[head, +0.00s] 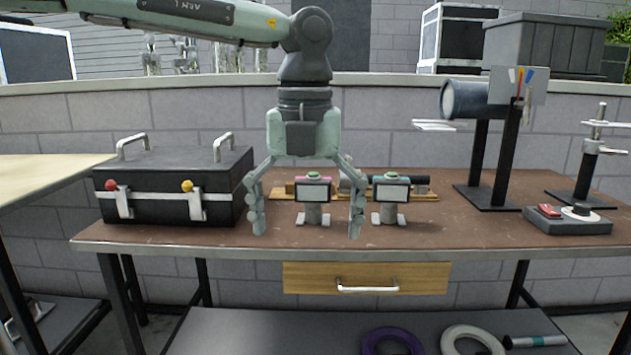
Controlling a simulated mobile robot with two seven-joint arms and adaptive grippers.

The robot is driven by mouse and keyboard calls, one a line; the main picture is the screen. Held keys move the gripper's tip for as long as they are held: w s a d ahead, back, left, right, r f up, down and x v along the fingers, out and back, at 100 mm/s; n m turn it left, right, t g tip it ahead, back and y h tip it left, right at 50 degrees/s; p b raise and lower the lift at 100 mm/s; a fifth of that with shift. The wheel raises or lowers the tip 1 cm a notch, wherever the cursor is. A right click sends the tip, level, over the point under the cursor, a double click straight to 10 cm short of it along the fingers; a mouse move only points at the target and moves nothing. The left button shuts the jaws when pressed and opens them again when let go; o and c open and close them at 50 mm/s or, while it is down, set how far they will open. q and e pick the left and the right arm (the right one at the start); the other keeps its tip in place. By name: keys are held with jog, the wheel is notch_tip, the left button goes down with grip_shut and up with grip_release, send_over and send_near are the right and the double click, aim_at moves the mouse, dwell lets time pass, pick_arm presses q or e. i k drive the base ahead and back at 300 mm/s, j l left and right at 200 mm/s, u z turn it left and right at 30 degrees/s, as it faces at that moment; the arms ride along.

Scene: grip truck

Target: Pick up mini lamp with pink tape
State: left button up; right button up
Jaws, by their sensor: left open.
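Two mini lamps stand upright on the brown workbench (470,231). The mini lamp with pink tape (313,190) shows a pink strip along the top of its head. Whether the fingers are level with the lamp in depth is hard to tell. No contact is visible. My right gripper is not in view.
A black case (172,185) with two handles stands left of the gripper. A wooden board (425,194) with dark items lies behind the lamps. A stand with a grey cylinder (467,100) and a control box (568,222) are at right.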

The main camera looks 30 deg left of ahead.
aim_at(314, 192)
jog(key=i+j, duration=0.8)
jog(key=i, duration=0.1)
